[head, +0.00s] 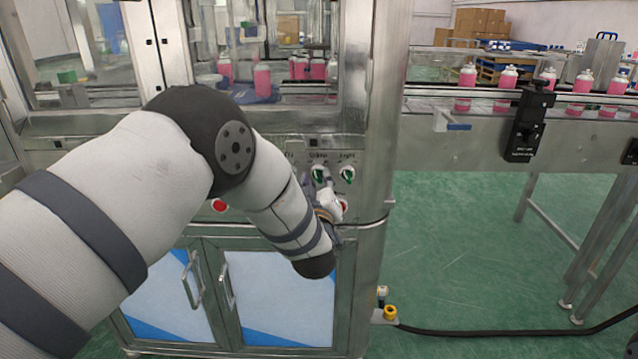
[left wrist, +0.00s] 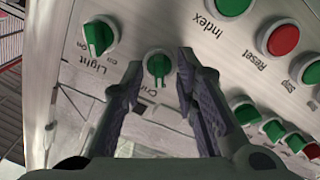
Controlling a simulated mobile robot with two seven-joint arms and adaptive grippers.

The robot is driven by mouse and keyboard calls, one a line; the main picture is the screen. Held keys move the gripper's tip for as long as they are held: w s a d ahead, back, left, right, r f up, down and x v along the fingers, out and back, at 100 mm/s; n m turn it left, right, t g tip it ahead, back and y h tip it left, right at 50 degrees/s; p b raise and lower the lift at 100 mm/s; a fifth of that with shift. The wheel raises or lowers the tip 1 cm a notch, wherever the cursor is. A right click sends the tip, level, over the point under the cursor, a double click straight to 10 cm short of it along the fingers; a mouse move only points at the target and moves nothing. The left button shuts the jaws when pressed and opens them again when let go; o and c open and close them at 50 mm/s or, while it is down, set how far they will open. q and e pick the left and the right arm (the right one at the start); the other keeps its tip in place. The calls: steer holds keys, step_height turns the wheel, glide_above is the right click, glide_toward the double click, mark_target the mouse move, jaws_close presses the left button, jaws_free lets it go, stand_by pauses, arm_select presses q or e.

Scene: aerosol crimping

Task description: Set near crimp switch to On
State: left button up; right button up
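The crimp switch (left wrist: 158,66) is a round green rotary knob on the metal panel, beside a partly hidden label starting "Cri". It also shows in the head view (head: 318,174), left of the light switch. Its handle points roughly up and down in the left wrist view; I cannot read its setting. My left gripper (left wrist: 162,68) is open, with one dark finger on each side of the knob in the picture. I cannot tell whether the fingers reach around it or touch it. In the head view my left gripper (head: 327,204) is just below the switches, mostly behind my arm. My right gripper is not in view.
The light switch (left wrist: 98,36), a similar green knob, is close by. The green Index button (left wrist: 233,4), red Reset button (left wrist: 284,39) and several other buttons share the panel. Cabinet doors (head: 290,300) are below. A conveyor (head: 450,105) with pink cans is at right.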

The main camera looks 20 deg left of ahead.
arm_select(q)
steer(key=shift+w+a, duration=0.1)
steer(key=shift+w, duration=0.3)
jaws_close()
steer(key=shift+m, duration=0.3)
steer(key=m, duration=0.2)
steer(key=shift+m, duration=0.4)
steer(key=m, duration=0.2)
steer(key=shift+m+p, duration=0.3)
steer(key=shift+m, duration=0.1)
steer(key=m, duration=0.5)
steer(key=shift+f+m, duration=0.1)
steer(key=shift+m, duration=0.2)
